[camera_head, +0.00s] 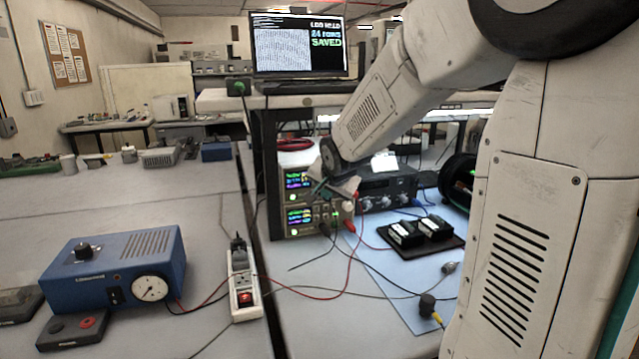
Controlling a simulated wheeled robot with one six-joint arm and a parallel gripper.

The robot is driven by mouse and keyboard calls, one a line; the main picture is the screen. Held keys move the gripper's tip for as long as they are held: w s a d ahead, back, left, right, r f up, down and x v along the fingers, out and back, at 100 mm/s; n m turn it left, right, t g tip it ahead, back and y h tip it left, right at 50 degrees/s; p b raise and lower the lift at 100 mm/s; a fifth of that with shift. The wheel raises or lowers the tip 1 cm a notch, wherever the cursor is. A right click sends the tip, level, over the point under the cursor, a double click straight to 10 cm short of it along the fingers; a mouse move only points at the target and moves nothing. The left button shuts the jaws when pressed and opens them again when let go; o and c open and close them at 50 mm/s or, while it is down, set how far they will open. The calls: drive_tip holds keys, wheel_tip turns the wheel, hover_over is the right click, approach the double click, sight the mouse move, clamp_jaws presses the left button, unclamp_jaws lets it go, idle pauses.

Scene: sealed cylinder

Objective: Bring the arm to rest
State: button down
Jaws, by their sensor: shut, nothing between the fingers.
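My arm comes in from the right side of the camera_head view and reaches left and down over the bench. My gripper (338,188) is at its end, small in the picture, in front of the instrument stack with lit displays. It is shut and nothing shows between its fingers. It appears above the bench top, apart from it; whether it touches the instrument behind cannot be told. Part of the instrument is hidden behind it.
A blue box with a dial (115,268) stands at left, beside a power strip (243,285). Black modules (420,234) lie on a pale blue mat (385,284). Red and black cables cross the bench. A monitor (298,45) stands on the shelf behind. The left bench middle is clear.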

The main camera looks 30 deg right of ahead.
idle(0.4)
drive_tip(key=s+a+f+n+g, duration=0.1)
drive_tip(key=s+f+n+g, duration=0.25)
drive_tip(key=s, duration=0.25)
drive_tip(key=s+a+r+n+g+y, duration=0.1)
drive_tip(key=s+a+n, duration=0.1)
drive_tip(key=s+a, duration=0.3)
drive_tip(key=s+a+r+n+g+y, duration=0.1)
drive_tip(key=s+a, duration=0.5)
drive_tip(key=s, duration=0.7)
drive_tip(key=s+a+r+n+g+y, duration=0.1)
drive_tip(key=s+a+r+n, duration=0.1)
drive_tip(key=s+a+n, duration=0.3)
drive_tip(key=s, duration=0.4)
drive_tip(key=shift+a+r, duration=0.2)
drive_tip(key=shift+a, duration=0.05)
drive_tip(key=c, duration=2.1)
unclamp_jaws()
drive_tip(key=shift+c, duration=0.2)
